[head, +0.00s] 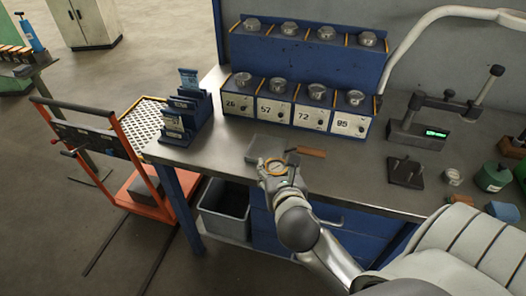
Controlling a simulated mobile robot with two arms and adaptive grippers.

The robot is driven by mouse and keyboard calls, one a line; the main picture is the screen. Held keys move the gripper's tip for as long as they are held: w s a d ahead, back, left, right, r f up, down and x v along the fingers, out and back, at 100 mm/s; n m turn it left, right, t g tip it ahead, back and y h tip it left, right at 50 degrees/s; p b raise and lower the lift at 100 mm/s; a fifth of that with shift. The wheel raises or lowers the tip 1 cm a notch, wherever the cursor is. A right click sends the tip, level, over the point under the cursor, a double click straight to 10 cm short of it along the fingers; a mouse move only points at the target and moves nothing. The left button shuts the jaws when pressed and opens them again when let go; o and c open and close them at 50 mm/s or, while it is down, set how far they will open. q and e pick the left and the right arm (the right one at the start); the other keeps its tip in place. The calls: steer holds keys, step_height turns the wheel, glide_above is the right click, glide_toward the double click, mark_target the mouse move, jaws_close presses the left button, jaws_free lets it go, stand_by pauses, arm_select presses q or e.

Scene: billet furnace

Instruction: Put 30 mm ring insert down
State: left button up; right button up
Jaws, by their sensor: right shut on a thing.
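The ring insert (276,167) shows as a thin orange-brown ring at the tip of my right gripper (277,171). The gripper is shut on it, above the front part of the steel workbench (225,150). A flat grey plate (266,148) lies on the bench just behind the gripper, partly covered by it. I cannot tell whether the ring touches anything below. My left gripper is not in view.
A blue two-tier rack (306,59) with metal pots and numbered fronts stands behind. A brown-handled tool (308,151) lies right of the gripper. A measuring stand (435,118) and dark block (405,172) are further right. A blue card holder (188,112) stands left.

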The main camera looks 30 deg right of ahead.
steer(key=w+d+r+m+g+h, duration=0.25)
steer(key=d+m+h, duration=0.2)
steer(key=d, duration=0.25)
steer(key=m+g, duration=0.1)
steer(key=g, duration=0.1)
glide_above(265, 154)
steer(key=shift+t+h, duration=0.25)
steer(key=shift+h, duration=0.1)
steer(key=f, duration=0.8)
steer(key=shift+s+b, duration=0.3)
steer(key=shift+s, duration=0.1)
steer(key=shift+w+f, duration=0.4)
steer(key=shift+f, duration=1.6)
steer(key=o, duration=1.1)
steer(key=shift+f, duration=0.25)
steer(key=shift+o, duration=0.6)
steer(key=shift+s+a, duration=0.1)
steer(key=shift+r, duration=0.15)
